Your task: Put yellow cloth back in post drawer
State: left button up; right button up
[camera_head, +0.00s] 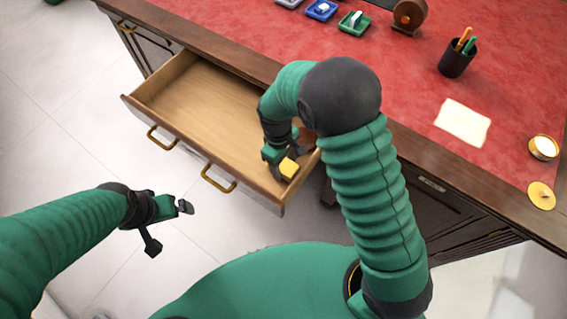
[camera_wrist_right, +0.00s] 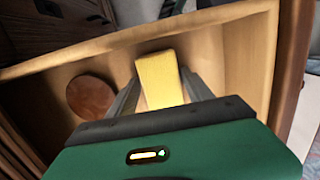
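The yellow cloth (camera_head: 288,169) is a small folded block at the near right end of the open wooden drawer (camera_head: 185,92). My right gripper (camera_head: 284,163) reaches down into that end of the drawer. In the right wrist view the cloth (camera_wrist_right: 160,80) lies between the two grey fingers, which appear to press on its sides. The drawer walls surround it there; whether the cloth touches the drawer floor I cannot tell. My left gripper (camera_head: 168,226) is open and empty, over the floor in front of the drawer.
A round brown object (camera_wrist_right: 90,97) lies in the drawer beside the cloth. The red desktop holds a pen cup (camera_head: 456,58), a pale sheet (camera_head: 462,122), a round white-topped tin (camera_head: 543,147) and several small items at the back. Most of the drawer is bare.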

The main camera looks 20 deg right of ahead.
jog(key=shift+o, duration=0.8)
jog(key=shift+a, duration=0.1)
jog(key=shift+a+r, duration=0.1)
jog(key=shift+a, duration=0.75)
jog(key=shift+r, duration=0.3)
jog(key=r, duration=0.1)
jog(key=r+p, duration=0.1)
jog(key=r, duration=0.1)
jog(key=r+p, duration=0.1)
jog(key=r, duration=0.1)
jog(key=shift+w+d+r, duration=0.25)
jog(key=shift+w+d, duration=0.05)
jog(key=shift+w, duration=0.05)
notch_tip(320, 180, up, 5)
jog(key=p, duration=0.1)
pick_arm(q)
jog(key=r, duration=0.1)
jog(key=a+r, duration=0.1)
jog(key=r, duration=0.1)
jog(key=shift+a, duration=0.2)
pick_arm(e)
jog(key=s+d+r+m+t, duration=0.1)
jog(key=s+d+m+t, duration=0.2)
jog(key=s+d+m, duration=0.3)
jog(key=s+m, duration=0.1)
jog(key=s, duration=0.3)
jog(key=shift+d+r+m+t+y, duration=0.3)
jog(key=shift+d+t+y, duration=0.05)
jog(key=shift+t+y, duration=0.05)
jog(key=shift+s+d, duration=0.1)
